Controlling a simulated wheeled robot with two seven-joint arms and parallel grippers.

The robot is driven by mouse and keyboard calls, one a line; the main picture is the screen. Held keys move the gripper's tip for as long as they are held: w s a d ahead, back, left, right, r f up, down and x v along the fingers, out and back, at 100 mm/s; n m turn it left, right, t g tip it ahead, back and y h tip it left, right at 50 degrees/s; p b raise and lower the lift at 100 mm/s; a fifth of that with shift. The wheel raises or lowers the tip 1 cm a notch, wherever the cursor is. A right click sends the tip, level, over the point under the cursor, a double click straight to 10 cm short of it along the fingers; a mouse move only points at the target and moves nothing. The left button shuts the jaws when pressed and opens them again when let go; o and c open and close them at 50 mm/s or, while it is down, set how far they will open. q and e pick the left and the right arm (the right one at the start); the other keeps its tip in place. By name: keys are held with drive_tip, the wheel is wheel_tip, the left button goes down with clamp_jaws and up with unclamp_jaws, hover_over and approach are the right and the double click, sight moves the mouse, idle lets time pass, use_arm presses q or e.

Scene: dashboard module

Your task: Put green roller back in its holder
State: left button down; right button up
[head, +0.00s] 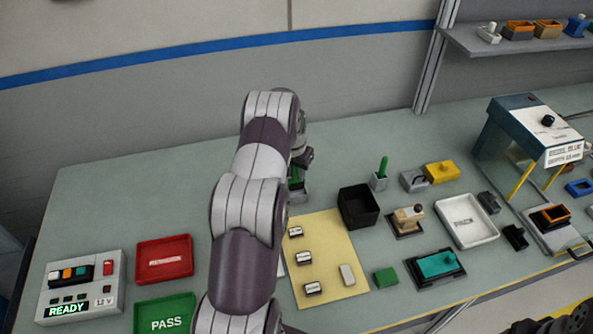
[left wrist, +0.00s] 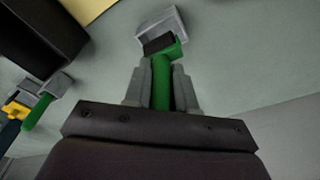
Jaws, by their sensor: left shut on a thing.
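My left gripper (left wrist: 160,88) is shut on the green roller (left wrist: 162,78) by its green handle. The roller's dark head points away from the gripper toward a light grey holder (left wrist: 163,22). The head overlaps the holder in the left wrist view; I cannot tell whether it is inside or just before it. In the head view my left arm hides most of the gripper, and a bit of green roller (head: 294,173) shows above the grey holder (head: 300,194). My right gripper is not in view.
A second green handle (head: 383,166) stands upright in a grey block to the right. A black bin (head: 358,208) stands between the two. A yellow mat (head: 338,262) with small blocks, red tray (head: 164,260) and green tray (head: 165,315) lie nearer. The table behind the arm is clear.

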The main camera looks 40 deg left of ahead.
sight(296, 180)
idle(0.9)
use_arm(q)
drive_tip(key=shift+f+b, duration=2.2)
drive_tip(key=shift+f, duration=0.4)
drive_tip(key=c, duration=0.8)
unclamp_jaws()
drive_tip(key=shift+r, duration=0.1)
drive_tip(key=shift+c, duration=0.2)
drive_tip(key=shift+r, duration=0.35)
wheel_tip(296, 180, up, 12)
drive_tip(key=s+b, duration=0.1)
drive_tip(key=b, duration=0.2)
drive_tip(key=shift+s+d, duration=0.15)
drive_tip(key=shift+s, duration=0.25)
